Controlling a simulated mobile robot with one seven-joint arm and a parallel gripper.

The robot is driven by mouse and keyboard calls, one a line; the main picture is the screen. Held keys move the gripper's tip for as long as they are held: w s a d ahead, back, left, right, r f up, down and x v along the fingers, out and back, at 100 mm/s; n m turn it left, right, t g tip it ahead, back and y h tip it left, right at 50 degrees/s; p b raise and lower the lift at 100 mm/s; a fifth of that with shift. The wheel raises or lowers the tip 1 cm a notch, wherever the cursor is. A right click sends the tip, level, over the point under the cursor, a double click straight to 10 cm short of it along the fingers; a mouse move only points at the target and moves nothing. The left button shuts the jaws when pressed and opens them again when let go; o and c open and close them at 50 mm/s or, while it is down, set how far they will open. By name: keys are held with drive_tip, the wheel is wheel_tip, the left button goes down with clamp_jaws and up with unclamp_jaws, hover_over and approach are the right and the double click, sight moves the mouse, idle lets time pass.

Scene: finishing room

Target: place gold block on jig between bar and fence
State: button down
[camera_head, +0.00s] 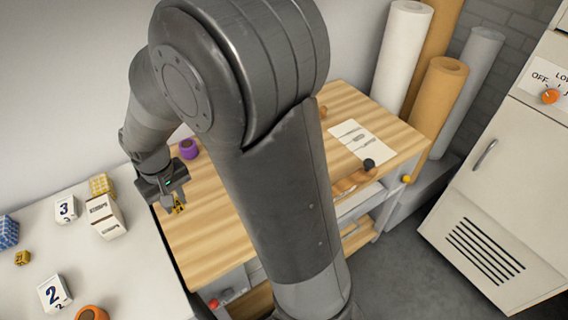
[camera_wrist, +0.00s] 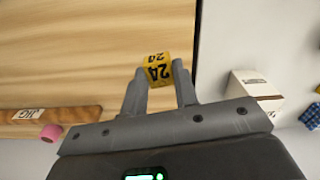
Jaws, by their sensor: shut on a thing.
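My gripper (camera_wrist: 160,82) is shut on a gold block (camera_wrist: 157,68) marked 24, held between its fingertips. In the head view my gripper (camera_head: 176,205) and the gold block (camera_head: 179,209) are over the left part of the wooden bench, near its edge with the white table. In the wrist view a brown wooden strip labelled JIG (camera_wrist: 75,115) lies at the lower left, apart from the block. I cannot tell its bar from its fence. In the head view my arm hides much of the bench, and I cannot make out the jig there.
A purple ring-like piece (camera_head: 188,149) stands on the wooden bench (camera_head: 205,245). The white table (camera_head: 130,265) at left carries numbered boxes (camera_head: 54,294), a white box (camera_head: 106,216), a small gold cube (camera_head: 22,258) and an orange ring (camera_head: 92,313). Paper rolls (camera_head: 402,45) stand behind right.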

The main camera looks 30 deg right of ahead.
drive_tip(key=d+m, duration=0.1)
drive_tip(key=d, duration=2.5)
drive_tip(key=s+d+m, duration=0.1)
drive_tip(key=s+d, duration=0.5)
drive_tip(key=d, duration=0.3)
drive_tip(key=s+d, duration=0.6)
drive_tip(key=d, duration=0.4)
drive_tip(key=w+a+f, duration=0.1)
drive_tip(key=w+f, duration=0.1)
drive_tip(key=w, duration=0.1)
drive_tip(key=w+a+f, duration=0.2)
drive_tip(key=w, duration=0.2)
drive_tip(key=w+a+f, duration=0.2)
drive_tip(key=w, duration=0.1)
drive_tip(key=shift+w+a+f, duration=0.25)
drive_tip(key=shift+w+f, duration=0.1)
drive_tip(key=shift+f, duration=2.05)
drive_tip(key=c, duration=1.1)
unclamp_jaws()
drive_tip(key=shift+f, duration=0.1)
